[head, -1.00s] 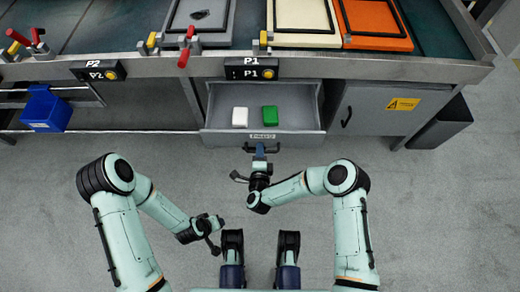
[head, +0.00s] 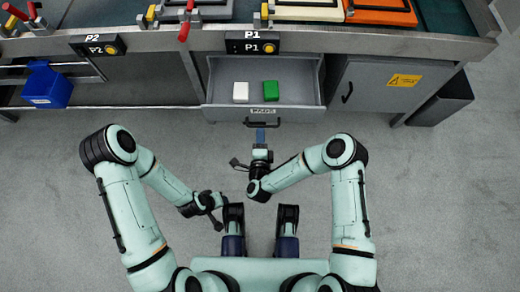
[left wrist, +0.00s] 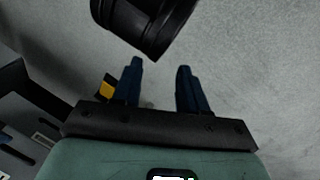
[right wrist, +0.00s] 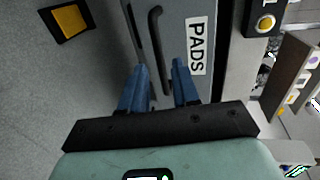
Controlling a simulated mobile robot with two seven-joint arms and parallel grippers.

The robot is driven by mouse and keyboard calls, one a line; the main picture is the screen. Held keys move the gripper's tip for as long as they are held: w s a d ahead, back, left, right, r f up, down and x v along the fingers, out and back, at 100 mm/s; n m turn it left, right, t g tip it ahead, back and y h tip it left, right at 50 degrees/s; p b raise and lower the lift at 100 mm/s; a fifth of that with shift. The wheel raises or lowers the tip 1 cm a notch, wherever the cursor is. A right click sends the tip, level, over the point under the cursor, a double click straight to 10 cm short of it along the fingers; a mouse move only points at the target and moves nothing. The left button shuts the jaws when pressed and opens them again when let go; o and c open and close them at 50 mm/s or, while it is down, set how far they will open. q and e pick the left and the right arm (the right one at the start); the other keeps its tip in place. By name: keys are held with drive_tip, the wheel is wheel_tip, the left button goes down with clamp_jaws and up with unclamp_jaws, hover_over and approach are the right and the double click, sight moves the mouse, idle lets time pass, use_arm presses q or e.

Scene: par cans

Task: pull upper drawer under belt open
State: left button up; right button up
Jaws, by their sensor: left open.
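The upper drawer (head: 300,116) under the belt is pulled open below the P1 sign. A white block (head: 241,92) and a green block (head: 271,91) lie inside. Its front has a PADS label (right wrist: 197,47) and a dark bar handle (head: 280,124), also in the right wrist view (right wrist: 154,45). My right gripper (head: 261,132) is open just in front of the handle. In the right wrist view its blue fingers (right wrist: 160,68) are apart, with the handle's end appearing between them; contact is not clear. My left gripper (left wrist: 157,68) is open and empty, low over the floor.
A grey cabinet door with a yellow warning label (head: 404,80) is right of the drawer. A dark bin (head: 440,102) stands beyond it. A blue bin (head: 48,86) is at the left. The P1 sign (head: 255,47) hangs above. The grey floor before the drawer is clear.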

use_arm(q)
drive_tip(key=s+r, duration=0.1)
drive_tip(key=s+d+r+g+p, duration=0.1)
drive_tip(key=shift+s+d+h, duration=0.2)
drive_tip(key=shift+s+h, duration=0.1)
drive_tip(key=shift+s, duration=0.1)
use_arm(e)
drive_tip(key=v, duration=0.8)
drive_tip(key=shift+w, duration=0.1)
